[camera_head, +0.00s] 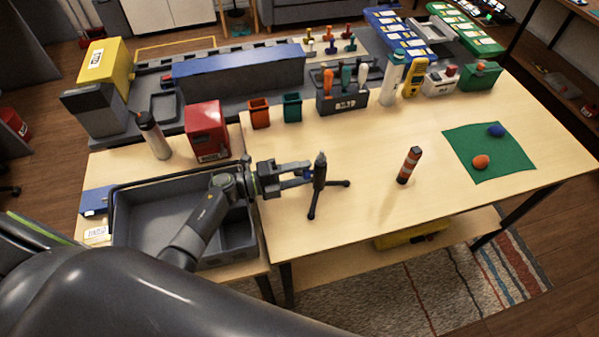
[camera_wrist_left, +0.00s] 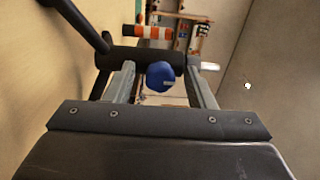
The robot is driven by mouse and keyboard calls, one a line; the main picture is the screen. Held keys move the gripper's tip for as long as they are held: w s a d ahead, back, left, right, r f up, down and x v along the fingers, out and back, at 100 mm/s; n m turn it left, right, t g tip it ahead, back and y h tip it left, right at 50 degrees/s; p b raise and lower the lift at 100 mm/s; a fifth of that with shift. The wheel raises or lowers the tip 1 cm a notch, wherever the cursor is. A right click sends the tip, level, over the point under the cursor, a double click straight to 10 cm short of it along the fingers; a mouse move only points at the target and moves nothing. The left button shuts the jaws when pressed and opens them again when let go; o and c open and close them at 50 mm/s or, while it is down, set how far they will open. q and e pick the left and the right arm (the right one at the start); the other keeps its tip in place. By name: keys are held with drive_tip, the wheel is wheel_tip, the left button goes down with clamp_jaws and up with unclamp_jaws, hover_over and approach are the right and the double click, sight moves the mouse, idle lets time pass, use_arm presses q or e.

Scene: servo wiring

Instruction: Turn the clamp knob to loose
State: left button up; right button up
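The clamp knob is a small blue knob (camera_wrist_left: 160,76) with a pale mark on its face, seen in the left wrist view. It sits on a black stand (camera_head: 319,172) with spread legs, upright on the wooden table in the head view. My left gripper (camera_head: 304,175) reaches the stand from the left. In the left wrist view its fingers (camera_wrist_left: 163,72) are open, one on each side of the knob, with a visible gap on both sides. The knob is mostly hidden by the fingers in the head view. My right gripper is not in view.
An orange-and-black cylinder (camera_head: 409,165) stands right of the stand. A green mat (camera_head: 496,161) with an orange and a blue ball lies farther right. A grey bin (camera_head: 150,218) is under my left arm, and a red box (camera_head: 206,131) stands behind it.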

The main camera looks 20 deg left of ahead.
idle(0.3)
use_arm(q)
drive_tip(key=b+v, duration=0.6)
drive_tip(key=v, duration=1.1)
drive_tip(key=shift+s, duration=0.2)
drive_tip(key=shift+a, duration=0.15)
